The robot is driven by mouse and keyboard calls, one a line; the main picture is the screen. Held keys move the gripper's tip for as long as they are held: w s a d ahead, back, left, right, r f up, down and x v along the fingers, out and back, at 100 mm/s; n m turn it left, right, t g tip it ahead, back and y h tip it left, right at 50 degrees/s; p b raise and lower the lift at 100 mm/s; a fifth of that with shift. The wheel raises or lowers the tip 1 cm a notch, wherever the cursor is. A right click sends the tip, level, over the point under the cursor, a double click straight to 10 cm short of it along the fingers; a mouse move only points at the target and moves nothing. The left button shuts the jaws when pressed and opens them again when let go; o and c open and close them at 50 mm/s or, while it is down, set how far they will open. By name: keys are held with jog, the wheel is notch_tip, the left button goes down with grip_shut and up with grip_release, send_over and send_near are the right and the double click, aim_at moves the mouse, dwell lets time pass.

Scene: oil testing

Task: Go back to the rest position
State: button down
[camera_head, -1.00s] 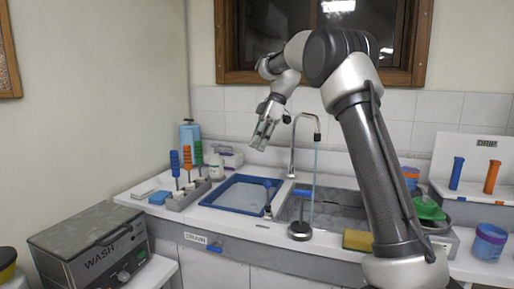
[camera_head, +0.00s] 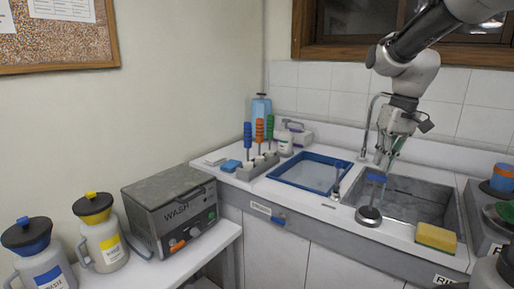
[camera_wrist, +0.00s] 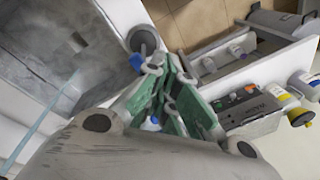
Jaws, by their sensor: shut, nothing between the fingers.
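My gripper (camera_head: 391,150) hangs over the sink area at the right in the head view, pointing down. Its green-padded fingers (camera_wrist: 172,100) show in the wrist view, closed together with nothing between them. The sink basin (camera_head: 415,193) lies below and beside it, and the tap (camera_head: 369,125) stands close on its left. My gripper holds no object and appears clear of the counter.
A blue-rimmed tray (camera_head: 313,171), a rack of brushes (camera_head: 258,165) and a yellow sponge (camera_head: 436,237) are on the counter. A grey WASH machine (camera_head: 170,207) and two waste jugs, yellow-capped (camera_head: 103,237) and blue-capped (camera_head: 42,262), stand at the left.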

jog(key=s+d+m+t+h, duration=0.1)
jog(key=s+d+t+h, duration=0.2)
jog(key=s, duration=1.7)
jog(key=w+a+f+n+g+h, duration=0.1)
jog(key=w+a+f+n+h, duration=0.25)
jog(key=w+a+n, duration=1.2)
jog(key=w+a+r+n+t+h, duration=0.1)
jog(key=w+a+r+n+t, duration=0.25)
jog(key=w+a+n, duration=0.4)
jog(key=w+d+f+n, duration=0.3)
jog(key=w+d+f, duration=0.4)
jog(key=d, duration=0.2)
jog(key=shift+w+d+f, duration=0.2)
jog(key=shift+w+d, duration=0.1)
jog(key=shift+d, duration=0.05)
